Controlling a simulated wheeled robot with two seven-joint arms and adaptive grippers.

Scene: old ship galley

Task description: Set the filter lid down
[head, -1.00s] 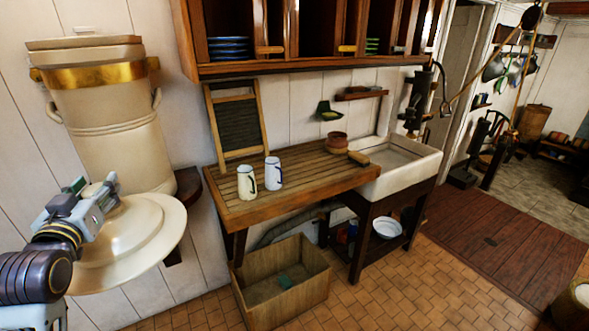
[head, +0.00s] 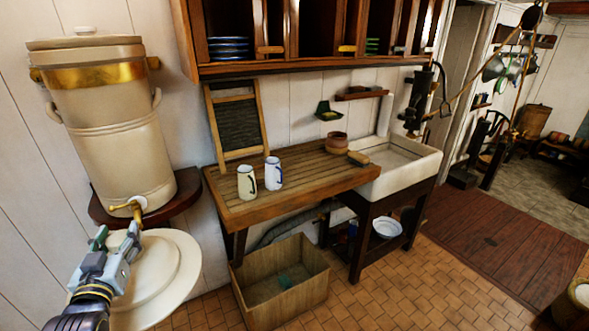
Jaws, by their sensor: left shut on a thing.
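The filter lid (head: 177,270) is a wide, round, cream disc with a raised middle, at the lower left of the head view. My left gripper (head: 120,240) is shut on it at its upper middle, where the gripper covers the grip point. The lid hangs in the air, in front of and below the water filter (head: 112,130). The filter is a tall cream vessel with a brass band and a brass tap (head: 128,207). My right gripper is not in view.
The filter stands on a dark wall shelf (head: 183,197). A slatted wooden counter (head: 305,180) with two enamel jugs (head: 247,182) is to the right, beside a white sink (head: 400,165). An open wooden crate (head: 255,300) is on the tiled floor. The counter's front half has bare room.

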